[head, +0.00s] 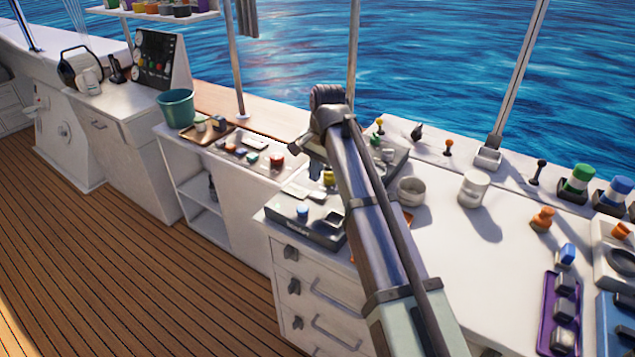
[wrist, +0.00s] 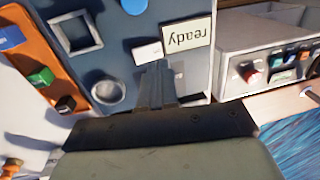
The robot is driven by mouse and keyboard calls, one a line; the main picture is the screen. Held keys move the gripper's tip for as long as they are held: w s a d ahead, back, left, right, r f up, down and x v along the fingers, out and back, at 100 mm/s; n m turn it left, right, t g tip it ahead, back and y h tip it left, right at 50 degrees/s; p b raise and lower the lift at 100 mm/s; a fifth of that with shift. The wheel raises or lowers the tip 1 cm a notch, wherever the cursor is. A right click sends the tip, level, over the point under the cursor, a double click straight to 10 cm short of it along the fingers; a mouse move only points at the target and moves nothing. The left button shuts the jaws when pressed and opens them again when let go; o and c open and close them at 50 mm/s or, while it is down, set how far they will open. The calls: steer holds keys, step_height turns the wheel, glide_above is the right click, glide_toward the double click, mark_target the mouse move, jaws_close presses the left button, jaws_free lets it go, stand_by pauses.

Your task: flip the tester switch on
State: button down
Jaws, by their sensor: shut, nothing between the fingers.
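In the wrist view a blue-grey panel (wrist: 195,65) carries a "ready" label (wrist: 187,37), which reads upside down. A small white block (wrist: 147,52), which looks like a switch, sits beside the label. A square frame (wrist: 75,33), a round ring (wrist: 107,92) and a blue button (wrist: 134,5) are also on the panel. My gripper (wrist: 156,68) is shut and empty, with its tips just below the white block in the picture; I cannot tell whether they touch. In the head view my arm hides most of the gripper. A dark box (head: 320,237) below it seems to be the same panel.
An orange tray (wrist: 38,45) with coloured blocks lies left of the panel. A beige box (wrist: 230,75) with knobs stands to the right. In the head view a white cup (head: 474,189) and a bowl (head: 411,191) stand right of my arm. A teal bucket (head: 177,107) is far left.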

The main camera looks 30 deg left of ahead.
step_height(320, 180, up, 10)
steer(key=a, duration=0.1)
steer(key=shift+a+f, duration=0.25)
stand_by(0.4)
